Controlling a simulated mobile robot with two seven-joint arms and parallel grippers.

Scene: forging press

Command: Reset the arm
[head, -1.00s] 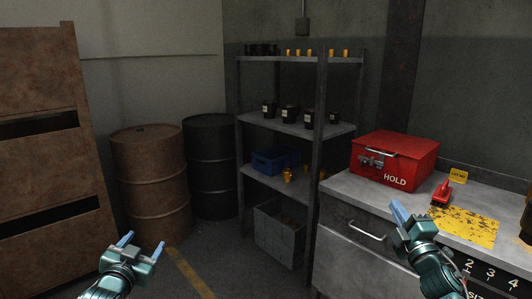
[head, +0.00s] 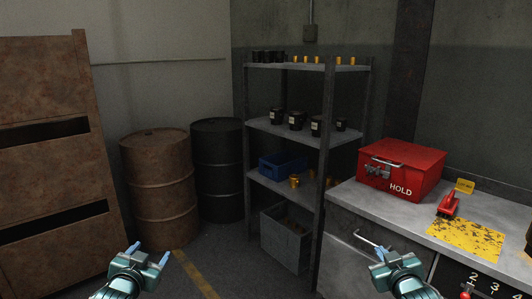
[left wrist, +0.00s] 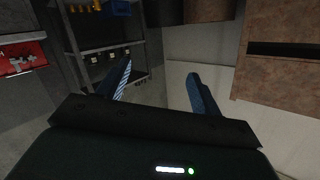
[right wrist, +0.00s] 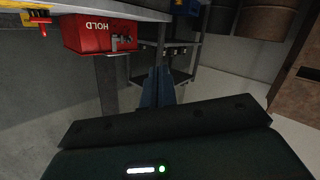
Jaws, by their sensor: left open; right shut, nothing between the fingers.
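My left gripper (head: 148,254) is open and empty at the bottom left of the head view, above the floor. Its two blue fingers stand apart in the left wrist view (left wrist: 158,88). My right gripper (head: 379,252) is shut and empty at the lower right of the head view, in front of the workbench drawers. Its blue fingers lie close together in the right wrist view (right wrist: 161,88). Neither gripper is seen touching anything.
The workbench (head: 390,216) at right bears a red HOLD box (head: 402,169), a small red device (head: 447,205) and a worn yellow plate (head: 464,240). A metal shelf (head: 287,126), brown drum (head: 158,190), black drum (head: 218,170) and rusty cabinet (head: 45,170) stand behind. Open floor lies between.

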